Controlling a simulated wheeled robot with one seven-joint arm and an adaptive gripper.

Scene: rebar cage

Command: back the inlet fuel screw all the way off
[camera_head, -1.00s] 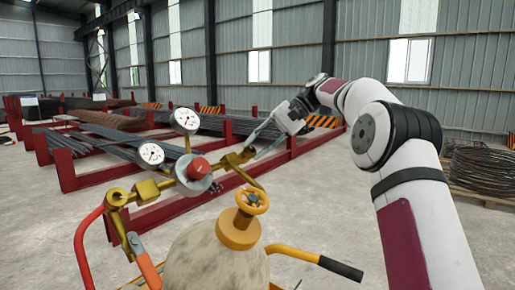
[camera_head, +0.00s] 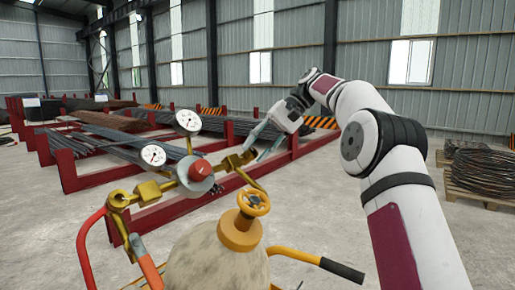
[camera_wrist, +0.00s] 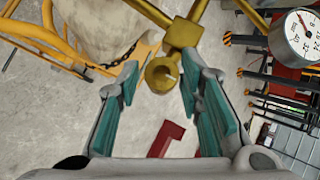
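In the wrist view a round brass screw head (camera_wrist: 161,73) faces the camera end-on, below a brass block (camera_wrist: 183,32). My gripper (camera_wrist: 160,78) is open, with the teal finger pads on either side of the screw head in the picture and visible gaps to both. I cannot tell how deep the fingertips reach. Which brass part is the inlet fuel screw is not marked.
A yellow handwheel (camera_head: 253,202) tops the cylinder, close under the fitting. A dial gauge (camera_wrist: 297,38) is at the wrist view's upper right. The cart's yellow handle (camera_head: 310,256) stands in front. Red racks (camera_head: 170,212) with rebar stand behind on open floor.

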